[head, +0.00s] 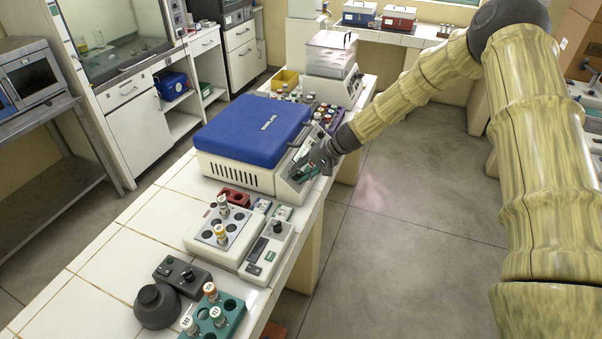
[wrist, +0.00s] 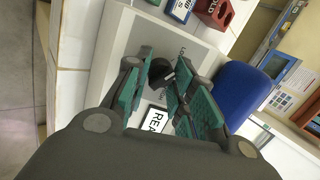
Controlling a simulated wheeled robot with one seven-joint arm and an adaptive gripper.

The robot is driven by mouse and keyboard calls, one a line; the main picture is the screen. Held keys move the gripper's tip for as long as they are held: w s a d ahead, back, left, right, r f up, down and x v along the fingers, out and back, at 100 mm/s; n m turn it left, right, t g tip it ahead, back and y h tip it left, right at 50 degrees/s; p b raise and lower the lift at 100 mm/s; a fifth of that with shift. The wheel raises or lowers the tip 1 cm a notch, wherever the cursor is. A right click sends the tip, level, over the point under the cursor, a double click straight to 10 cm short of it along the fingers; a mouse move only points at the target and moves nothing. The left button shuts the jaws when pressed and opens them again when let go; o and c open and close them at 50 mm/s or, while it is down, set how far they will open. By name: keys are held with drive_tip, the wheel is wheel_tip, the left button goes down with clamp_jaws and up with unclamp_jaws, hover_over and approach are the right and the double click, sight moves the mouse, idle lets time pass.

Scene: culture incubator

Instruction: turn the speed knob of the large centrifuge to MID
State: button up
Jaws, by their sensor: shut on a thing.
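The large centrifuge (head: 250,131) has a white body and a closed blue lid, and stands on the tiled bench in the head view. My gripper (head: 312,167) is at its sloped front panel. In the wrist view, the black speed knob (wrist: 159,71) sits between the teal finger pads of my gripper (wrist: 162,83), which is shut on it.
A smaller white device with a tube block (head: 222,229) stands nearer on the bench. A red rack (head: 235,197) lies beside the centrifuge. A green tube rack (head: 222,318) and a dark mixer (head: 157,305) are at the near end. The floor right of the bench is clear.

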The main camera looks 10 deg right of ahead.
drive_tip(key=m+b, duration=0.1)
drive_tip(key=m, duration=0.1)
drive_tip(key=m+b, duration=0.1)
drive_tip(key=m, duration=0.2)
drive_tip(key=shift+s+d+f+m+t+b, duration=0.1)
drive_tip(key=shift+f+m+t+b, duration=0.1)
drive_tip(key=shift+m+t+b, duration=0.15)
drive_tip(key=m+b, duration=0.1)
drive_tip(key=m, duration=0.5)
drive_tip(key=shift+s+t, duration=0.1)
drive_tip(key=shift+t, duration=0.25)
drive_tip(key=shift+m, duration=0.25)
drive_tip(key=o, duration=1)
drive_tip(key=shift+o, duration=0.2)
drive_tip(key=shift+r, duration=0.1)
drive_tip(key=shift+s+d+r, duration=0.15)
drive_tip(key=shift+d+r, duration=0.2)
drive_tip(key=shift+r, duration=0.05)
drive_tip(key=v, duration=1.1)
drive_tip(key=shift+f, duration=0.2)
